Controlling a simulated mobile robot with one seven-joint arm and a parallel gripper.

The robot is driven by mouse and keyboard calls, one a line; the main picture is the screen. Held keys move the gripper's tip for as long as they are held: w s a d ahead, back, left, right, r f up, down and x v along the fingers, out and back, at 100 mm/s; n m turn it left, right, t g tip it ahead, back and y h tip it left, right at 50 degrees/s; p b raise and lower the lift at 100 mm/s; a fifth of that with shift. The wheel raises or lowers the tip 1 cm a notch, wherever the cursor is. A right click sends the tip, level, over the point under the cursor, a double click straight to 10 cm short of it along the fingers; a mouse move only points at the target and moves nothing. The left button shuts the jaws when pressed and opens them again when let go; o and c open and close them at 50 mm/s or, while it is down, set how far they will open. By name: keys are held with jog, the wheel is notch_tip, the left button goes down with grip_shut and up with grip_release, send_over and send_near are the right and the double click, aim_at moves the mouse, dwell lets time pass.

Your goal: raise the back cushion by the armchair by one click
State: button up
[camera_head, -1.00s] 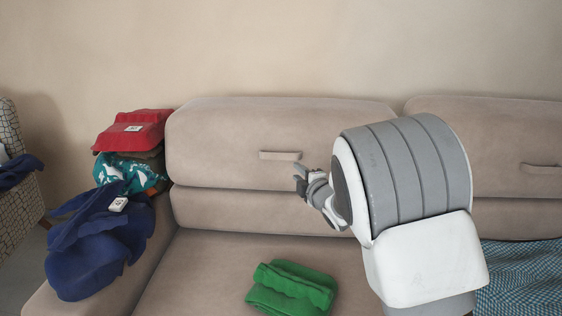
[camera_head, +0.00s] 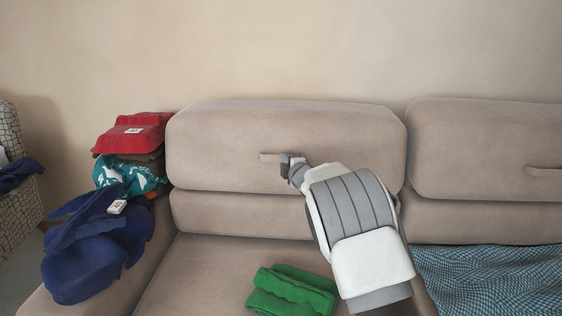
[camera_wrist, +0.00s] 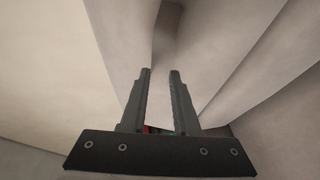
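The left back cushion (camera_head: 225,135) of the sofa, nearer the armchair (camera_head: 20,205), is beige and carries a fabric pull tab (camera_head: 269,157) on its front. My gripper (camera_head: 289,168) is at the right end of this tab, partly covering it. In the wrist view, the two dark fingers of my gripper (camera_wrist: 161,72) are apart, with a gap between their tips. The tab (camera_wrist: 167,22) shows just beyond that gap, close to the cushion face. Whether a finger touches the tab I cannot tell.
The right back cushion (camera_head: 480,150) has its own tab (camera_head: 543,170). A green folded cloth (camera_head: 292,290) and a blue checked cloth (camera_head: 490,278) lie on the seat. Red (camera_head: 133,134), teal (camera_head: 128,174) and navy (camera_head: 98,245) laundry is piled on the left arm. The wall above is clear.

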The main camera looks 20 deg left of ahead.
aim_at(281, 159)
jog(key=shift+x, duration=1.85)
grip_shut()
